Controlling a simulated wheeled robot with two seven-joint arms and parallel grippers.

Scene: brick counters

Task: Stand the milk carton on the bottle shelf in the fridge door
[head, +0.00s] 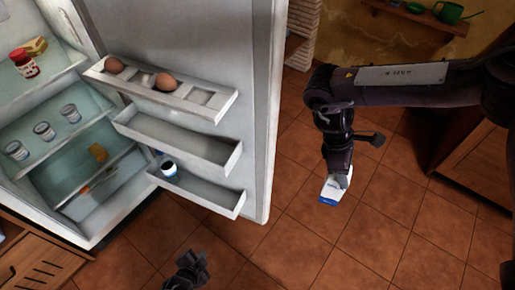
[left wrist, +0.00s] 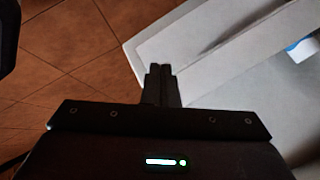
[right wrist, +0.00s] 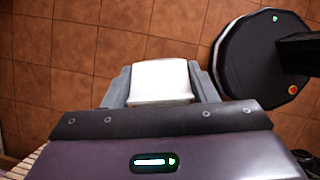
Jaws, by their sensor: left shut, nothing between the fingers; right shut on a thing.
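The milk carton (head: 328,193), white with a blue end, hangs above the floor to the right of the open fridge door (head: 256,100). My right gripper (head: 340,178) is shut on it; its white face (right wrist: 160,80) fills the space between the fingers in the right wrist view. The lowest door shelf (head: 215,198) holds one white and blue container (head: 169,169) at its left end; the rest of it looks empty. My left gripper (head: 190,268) is shut and empty, below the door shelves in the head view. In the left wrist view its closed fingertips (left wrist: 160,70) are near a pale shelf edge.
The middle door shelf (head: 180,138) is empty. The top door rack (head: 212,101) holds eggs. Fridge shelves carry several jars (head: 43,131). A wooden cabinet (head: 470,180) stands at the right. Open tiled floor (head: 300,245) lies between.

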